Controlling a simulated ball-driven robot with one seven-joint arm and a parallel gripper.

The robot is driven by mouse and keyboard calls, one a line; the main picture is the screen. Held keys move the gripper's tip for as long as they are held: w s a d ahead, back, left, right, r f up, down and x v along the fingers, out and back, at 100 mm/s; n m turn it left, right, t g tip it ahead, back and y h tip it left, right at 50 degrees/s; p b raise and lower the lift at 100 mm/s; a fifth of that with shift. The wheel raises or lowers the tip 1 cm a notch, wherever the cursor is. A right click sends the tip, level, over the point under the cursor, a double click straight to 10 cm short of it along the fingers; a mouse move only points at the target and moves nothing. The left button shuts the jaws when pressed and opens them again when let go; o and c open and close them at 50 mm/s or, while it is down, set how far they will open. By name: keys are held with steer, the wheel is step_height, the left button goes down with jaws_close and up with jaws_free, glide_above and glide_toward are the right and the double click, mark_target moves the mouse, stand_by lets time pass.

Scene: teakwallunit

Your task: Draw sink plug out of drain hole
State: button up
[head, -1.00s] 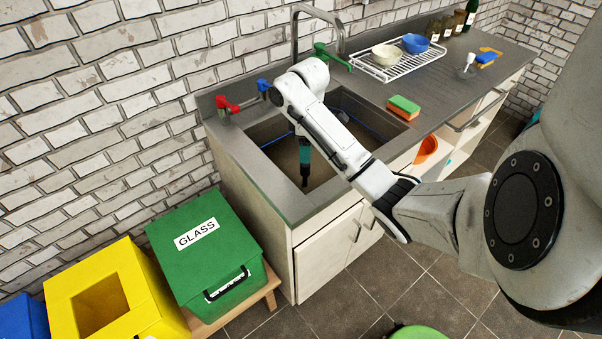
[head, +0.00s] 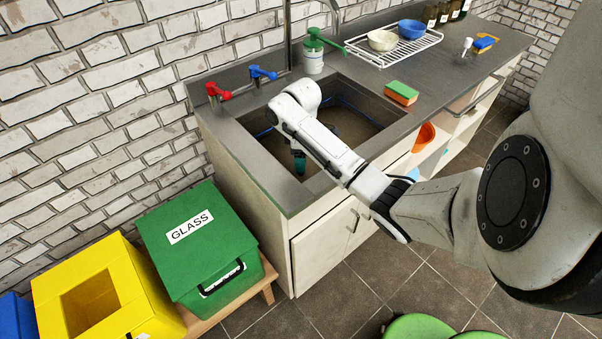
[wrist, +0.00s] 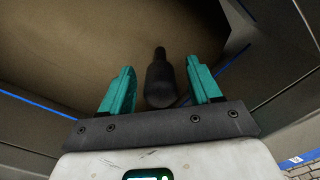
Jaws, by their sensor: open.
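The sink basin (head: 262,132) is set in the grey counter, with a brown inside and a blue line along its walls. In the wrist view, a dark, upright-looking piece with a narrower end, apparently the sink plug (wrist: 160,84), lies between the two teal fingers of my gripper (wrist: 160,68). The fingers are open, with a gap on each side of it. In the head view my gripper (head: 299,163) is down inside the basin, mostly hidden under my arm. The plug and the drain hole cannot be made out there.
Red (head: 217,91) and blue (head: 262,75) taps stand behind the basin, beside a tall spout and a green-topped dispenser (head: 313,55). A sponge (head: 401,93) lies right of the basin. A dish rack (head: 392,50) holds two bowls. A green glass bin (head: 200,240) stands front left.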

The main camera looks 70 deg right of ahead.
steer(key=shift+f, duration=0.35)
steer(key=shift+c, duration=0.2)
jaws_close()
